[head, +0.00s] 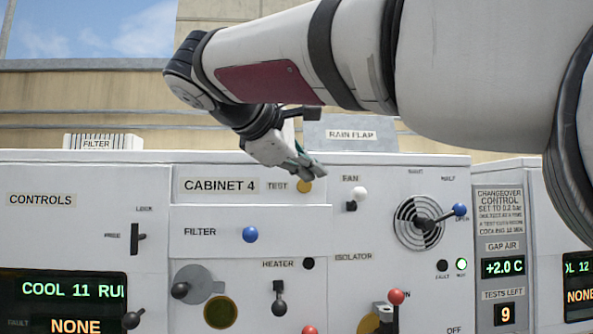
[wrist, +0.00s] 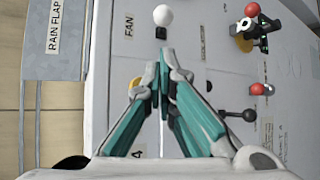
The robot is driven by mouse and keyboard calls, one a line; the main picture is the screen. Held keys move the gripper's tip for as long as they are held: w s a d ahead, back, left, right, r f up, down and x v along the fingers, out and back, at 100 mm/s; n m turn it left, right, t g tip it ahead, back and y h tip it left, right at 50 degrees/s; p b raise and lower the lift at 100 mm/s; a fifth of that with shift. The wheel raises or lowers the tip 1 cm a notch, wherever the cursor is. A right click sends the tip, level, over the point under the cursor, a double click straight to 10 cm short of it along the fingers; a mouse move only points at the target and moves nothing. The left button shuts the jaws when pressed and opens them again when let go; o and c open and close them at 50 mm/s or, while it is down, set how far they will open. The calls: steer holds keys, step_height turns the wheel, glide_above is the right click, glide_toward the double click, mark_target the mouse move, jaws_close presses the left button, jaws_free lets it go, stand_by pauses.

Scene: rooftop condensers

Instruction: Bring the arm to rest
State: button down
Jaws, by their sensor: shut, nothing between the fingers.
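My gripper (head: 308,172) hangs at the end of my arm, in front of the upper part of Cabinet 4 (head: 215,212), just by the yellow TEST button (head: 304,186). Its teal fingers are closed together and empty, and they also show in the wrist view (wrist: 162,65). In the wrist view the fingertips point toward the white FAN knob (wrist: 163,15), with a gap between. The yellow button is partly hidden behind a finger there. My arm reaches in from the upper right of the head view.
Projecting controls include the blue FILTER knob (head: 250,234), the blue-tipped damper lever (head: 459,210), the red ISOLATOR knob (head: 396,296) and the black HEATER lever (head: 279,303). The RAIN FLAP panel (head: 350,134) rises behind the cabinet top. Open air lies above the cabinets at left.

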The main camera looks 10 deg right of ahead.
steer(key=shift+s+a+r, duration=0.1)
steer(key=shift+s+a, duration=0.05)
steer(key=shift+s, duration=0.05)
stand_by(0.5)
steer(key=s+d+f+m+g+y+b, duration=0.1)
steer(key=s+d+f+m, duration=0.2)
steer(key=f, duration=0.4)
steer(key=s+d+f+m+g+y, duration=0.15)
steer(key=s+d+f, duration=0.25)
steer(key=f, duration=0.4)
steer(key=s+d+f+m+g+y+b, duration=0.1)
steer(key=s+d+f+y, duration=0.2)
steer(key=f, duration=0.4)
steer(key=s+f+m+y, duration=0.1)
steer(key=s+f+m, duration=0.3)
steer(key=f, duration=0.4)
steer(key=s+d+f+m+g+y+b, duration=0.1)
steer(key=s+f+m, duration=0.3)
steer(key=f, duration=0.4)
steer(key=shift+s+d+f+y, duration=0.15)
steer(key=shift+s+d+y, duration=0.05)
steer(key=shift+s+y, duration=0.55)
steer(key=shift+s+r, duration=0.35)
steer(key=shift+s, duration=0.3)
